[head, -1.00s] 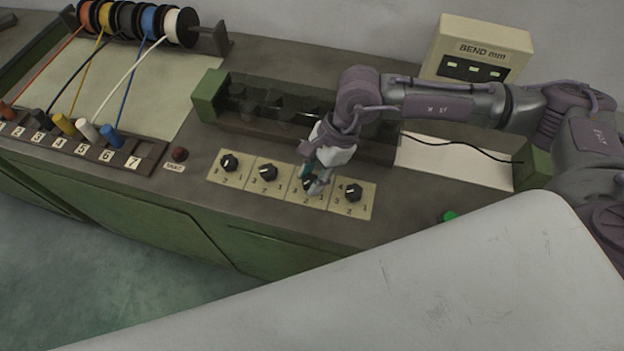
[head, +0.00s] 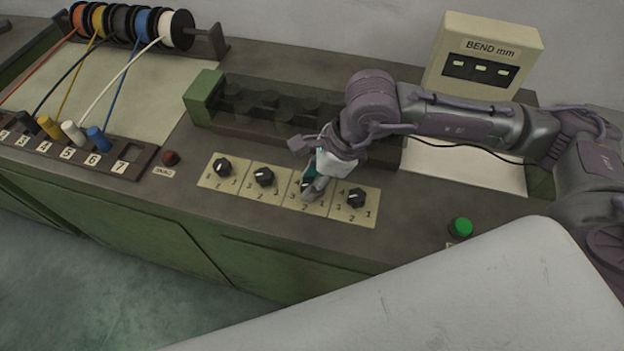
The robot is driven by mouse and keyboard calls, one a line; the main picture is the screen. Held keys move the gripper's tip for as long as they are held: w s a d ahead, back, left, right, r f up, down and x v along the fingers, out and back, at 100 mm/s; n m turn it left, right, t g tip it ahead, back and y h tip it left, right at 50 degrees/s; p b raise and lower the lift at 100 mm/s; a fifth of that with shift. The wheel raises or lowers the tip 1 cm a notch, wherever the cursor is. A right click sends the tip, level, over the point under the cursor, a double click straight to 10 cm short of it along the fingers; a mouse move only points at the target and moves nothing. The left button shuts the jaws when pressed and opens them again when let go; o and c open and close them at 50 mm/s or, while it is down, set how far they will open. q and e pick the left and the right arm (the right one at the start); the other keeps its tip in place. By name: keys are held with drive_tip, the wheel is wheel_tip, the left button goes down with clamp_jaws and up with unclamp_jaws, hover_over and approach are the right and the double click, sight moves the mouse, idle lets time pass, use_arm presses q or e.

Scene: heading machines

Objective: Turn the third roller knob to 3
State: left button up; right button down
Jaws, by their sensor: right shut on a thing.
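Several black roller knobs stand in a row on cream plates with numbers around them. The first knob (head: 223,167) and the second knob (head: 264,177) are clear of my arms, and so is the fourth knob (head: 356,198). My right gripper (head: 311,190) reaches down over the third plate (head: 297,203) and is shut on the third knob (head: 307,184). The gripper's fingers hide most of that knob, so I cannot read its pointer. The digits 3, 2 and 1 partly show on its plate. My left gripper is not in view.
A roller housing with a dark cover (head: 270,103) lies behind the knobs. A BEND mm display box (head: 487,55) stands at the back right. A red button (head: 170,158) is left of the plates, a green button (head: 461,228) right. Coloured wire spools (head: 130,24) and numbered plugs are at left.

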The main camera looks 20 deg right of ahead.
drive_tip(key=c, duration=0.8)
unclamp_jaws()
drive_tip(key=v, duration=1.2)
